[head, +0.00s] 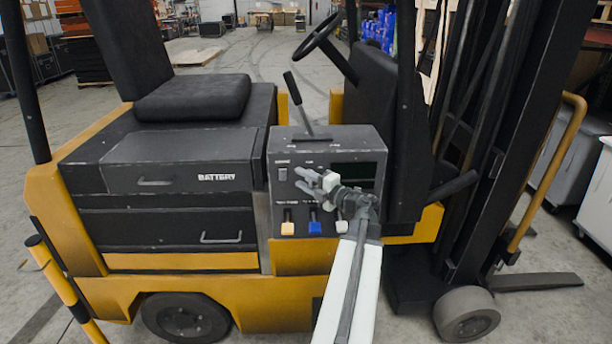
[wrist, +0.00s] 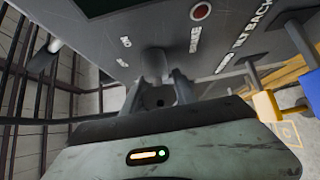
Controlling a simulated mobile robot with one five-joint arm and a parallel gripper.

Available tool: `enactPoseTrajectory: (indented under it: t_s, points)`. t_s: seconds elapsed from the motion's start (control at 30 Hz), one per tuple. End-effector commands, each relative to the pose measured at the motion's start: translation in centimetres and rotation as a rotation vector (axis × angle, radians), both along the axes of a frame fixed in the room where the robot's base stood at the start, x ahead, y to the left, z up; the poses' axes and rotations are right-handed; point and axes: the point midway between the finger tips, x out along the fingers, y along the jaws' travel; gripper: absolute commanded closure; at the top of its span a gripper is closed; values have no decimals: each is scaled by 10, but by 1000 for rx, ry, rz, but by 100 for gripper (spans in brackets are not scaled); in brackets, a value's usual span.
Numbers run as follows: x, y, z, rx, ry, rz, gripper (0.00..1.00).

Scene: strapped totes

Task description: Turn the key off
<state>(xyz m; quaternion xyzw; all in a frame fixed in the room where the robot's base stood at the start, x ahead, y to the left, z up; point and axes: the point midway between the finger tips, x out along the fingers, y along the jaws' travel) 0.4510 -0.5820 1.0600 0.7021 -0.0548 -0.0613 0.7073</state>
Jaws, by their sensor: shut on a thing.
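The forklift's dark control panel (head: 375,140) stands in the middle of the head view and fills the upper part of the wrist view (wrist: 150,25). My gripper (head: 312,182) is at the front face of this panel. In the wrist view its two fingers (wrist: 156,90) are closed around a small grey piece, the key (wrist: 154,62), at the panel face. Small white labels are beside the key. The fingers hide part of the key, so its exact turn angle is hard to tell. In the head view the gripper covers the key.
Levers with yellow (head: 288,228), blue (head: 314,227) and white (head: 341,226) knobs stick out below the gripper. A rocker switch (head: 283,174) is to its left and a dark display (head: 355,171) to its right. A tall lever (head: 298,100) and steering wheel (head: 318,35) rise above.

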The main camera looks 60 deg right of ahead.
Motion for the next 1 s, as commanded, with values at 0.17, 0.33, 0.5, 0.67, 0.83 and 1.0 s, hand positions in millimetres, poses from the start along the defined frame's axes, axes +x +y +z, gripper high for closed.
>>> enactPoseTrajectory:
  t_s: [0.17,0.33,0.5,0.67,0.83,1.0]
  points:
    - [2,3,-2,-3,6,9,100]
    - [2,3,-2,-3,6,9,63]
    - [1,2,-1,-2,4,6,44]
    - [1,1,-1,-1,3,4,44]
    - [-14,3,-1,-2,2,0,44]
    - [-48,10,0,-2,2,0,44]
